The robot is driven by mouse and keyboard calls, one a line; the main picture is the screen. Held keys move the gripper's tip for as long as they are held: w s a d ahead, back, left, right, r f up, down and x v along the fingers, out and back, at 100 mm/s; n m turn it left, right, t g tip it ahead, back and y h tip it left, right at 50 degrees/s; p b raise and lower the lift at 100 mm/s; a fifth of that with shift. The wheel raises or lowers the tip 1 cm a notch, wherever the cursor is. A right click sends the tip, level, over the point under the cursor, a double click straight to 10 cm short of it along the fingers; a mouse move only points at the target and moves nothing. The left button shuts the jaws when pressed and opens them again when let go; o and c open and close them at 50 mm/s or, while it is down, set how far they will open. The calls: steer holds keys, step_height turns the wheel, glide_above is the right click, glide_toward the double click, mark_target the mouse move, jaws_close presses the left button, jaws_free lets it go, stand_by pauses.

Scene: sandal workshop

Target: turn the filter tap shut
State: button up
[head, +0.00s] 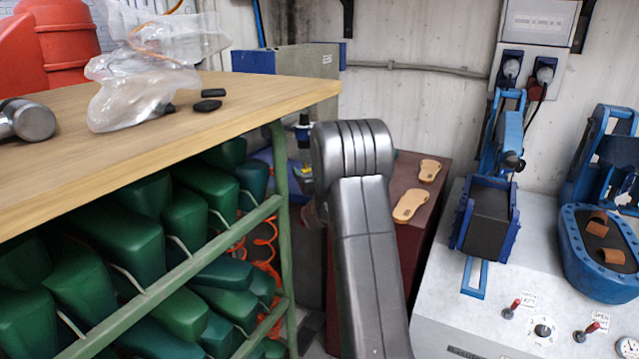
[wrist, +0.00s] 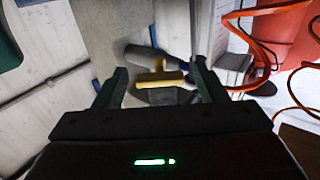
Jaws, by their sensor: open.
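A yellow T-shaped tap handle (wrist: 160,80) shows in the middle of the wrist view, its bar lying across the picture. A grey cylindrical body (wrist: 141,54), which looks like the filter, lies just above it in the picture. My gripper (wrist: 160,68) is open, with one dark finger on each side of the handle in the picture. I see a gap on both sides. I cannot tell whether the handle is as near as the fingertips. In the head view my arm hides the gripper and most of that spot.
A wooden bench top (head: 245,93) stands left of my arm, over a green rack (head: 253,215) of green shoe lasts. A dark red cabinet (head: 424,225) and a grey machine (head: 455,290) stand right. Orange hose (wrist: 262,45) loops at the right in the wrist view.

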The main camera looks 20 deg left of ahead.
steer(key=b+v, duration=0.1)
steer(key=v, duration=1.1)
steer(key=shift+s, duration=0.1)
steer(key=p+x, duration=0.1)
steer(key=x, duration=1.2)
steer(key=shift+w+a, duration=0.2)
steer(key=shift+w+a+r+p, duration=0.1)
steer(key=shift+w+r+p, duration=0.05)
steer(key=shift+p, duration=0.25)
steer(key=shift+n, duration=0.3)
